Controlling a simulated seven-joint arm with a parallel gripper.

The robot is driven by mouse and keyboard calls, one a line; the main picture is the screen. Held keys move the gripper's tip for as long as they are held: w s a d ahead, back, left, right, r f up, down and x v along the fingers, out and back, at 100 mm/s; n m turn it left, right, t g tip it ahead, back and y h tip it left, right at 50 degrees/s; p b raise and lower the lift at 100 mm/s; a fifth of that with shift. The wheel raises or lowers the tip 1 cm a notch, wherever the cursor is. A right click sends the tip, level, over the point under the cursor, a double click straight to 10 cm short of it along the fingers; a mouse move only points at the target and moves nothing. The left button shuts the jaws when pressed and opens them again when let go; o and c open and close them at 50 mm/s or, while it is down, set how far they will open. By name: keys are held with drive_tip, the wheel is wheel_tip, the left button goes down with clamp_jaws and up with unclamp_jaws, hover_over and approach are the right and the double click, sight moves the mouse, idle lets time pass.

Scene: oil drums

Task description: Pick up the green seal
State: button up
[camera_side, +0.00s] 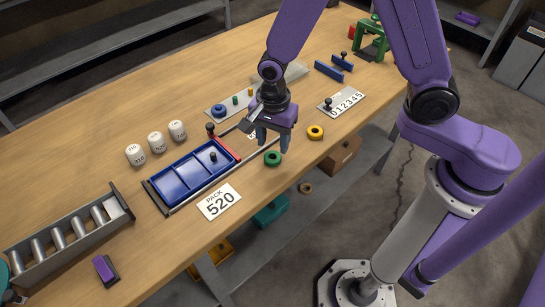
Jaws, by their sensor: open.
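The green seal (272,158) is a small green ring lying flat on the wooden table near its front edge. My gripper (271,145) points down just above and behind the seal in the picture, with its fingers apart and nothing between them. The right fingertip shows close to the upper right of the seal; I cannot tell the exact height above it.
A yellow ring (315,132) lies right of my gripper. White drums (157,142) stand further left. The table's front edge is close.

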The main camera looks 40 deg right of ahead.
sight(272, 151)
drive_tip(key=shift+f, duration=2.3)
drive_tip(key=c, duration=0.7)
